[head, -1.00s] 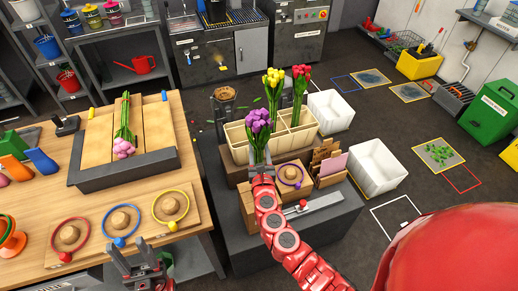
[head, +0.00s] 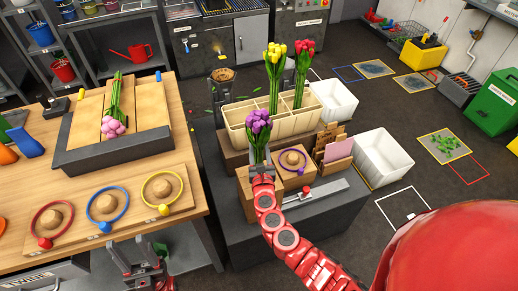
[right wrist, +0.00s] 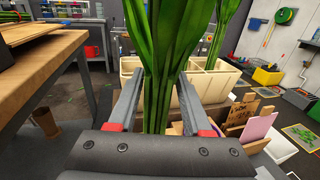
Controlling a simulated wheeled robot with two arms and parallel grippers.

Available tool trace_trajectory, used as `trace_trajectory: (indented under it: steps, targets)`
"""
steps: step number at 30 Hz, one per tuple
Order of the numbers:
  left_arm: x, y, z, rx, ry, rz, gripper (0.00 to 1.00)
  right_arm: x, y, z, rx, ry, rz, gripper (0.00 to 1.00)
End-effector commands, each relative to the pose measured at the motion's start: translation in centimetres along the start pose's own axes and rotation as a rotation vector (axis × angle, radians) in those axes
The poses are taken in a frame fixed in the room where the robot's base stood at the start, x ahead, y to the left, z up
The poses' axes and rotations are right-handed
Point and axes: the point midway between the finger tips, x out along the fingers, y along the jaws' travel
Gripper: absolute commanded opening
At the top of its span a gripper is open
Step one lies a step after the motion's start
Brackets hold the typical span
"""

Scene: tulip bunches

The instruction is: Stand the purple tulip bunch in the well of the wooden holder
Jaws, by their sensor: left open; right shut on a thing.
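The purple tulip bunch (head: 258,124) is upright in the head view, with its blooms in front of the cream crate's left end. My right gripper (head: 261,170) is shut on its stems, and the green stems (right wrist: 158,100) show between the fingers in the right wrist view. A wooden block, seemingly the holder (head: 290,184), has a purple ring and round tan piece on top. It stands just right of my right gripper. Its left part and any well there are hidden by the gripper and bunch. My left gripper (head: 139,262) is open and empty, low beside the wooden table.
The cream crate (head: 238,128) holds yellow tulips (head: 274,60) and red tulips (head: 303,60). Brown cards (head: 328,143) and a white bin (head: 382,158) are to the right. A grey tray with pink tulips (head: 113,127) and a ring board (head: 130,217) lie on the left table.

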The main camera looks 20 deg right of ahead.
Motion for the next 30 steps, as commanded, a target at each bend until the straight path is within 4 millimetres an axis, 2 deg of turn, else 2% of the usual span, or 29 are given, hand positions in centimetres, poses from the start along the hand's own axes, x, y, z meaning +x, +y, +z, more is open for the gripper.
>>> trace_trajectory:
  steps: [1, 3, 13, 19, 30]
  targets:
    - [-1.0, 0.1, 0.2, 0.0, 0.0, 0.0, 0.5, 0.0, 0.1, -1.1, -0.001, -0.001, 0.001, 0.0]
    - [-1.7, 0.1, 0.3, 0.0, 0.0, 0.0, 0.5, 0.0, 0.0, -1.9, -0.002, -0.001, 0.0, 0.0]
    - [-4.5, 0.2, 0.8, 0.0, 0.0, 0.0, 0.5, 0.0, 0.0, -4.9, -0.002, -0.001, 0.0, 0.0]
    - [-5.2, 0.3, 0.9, 0.0, 0.0, 0.0, 0.5, 0.0, 0.0, -5.7, -0.001, -0.002, 0.0, 0.0]
    - [-5.2, 0.3, 0.9, 0.0, 0.0, 0.0, 0.5, 0.0, 0.0, -5.7, 0.0, -0.002, 0.0, 0.0]
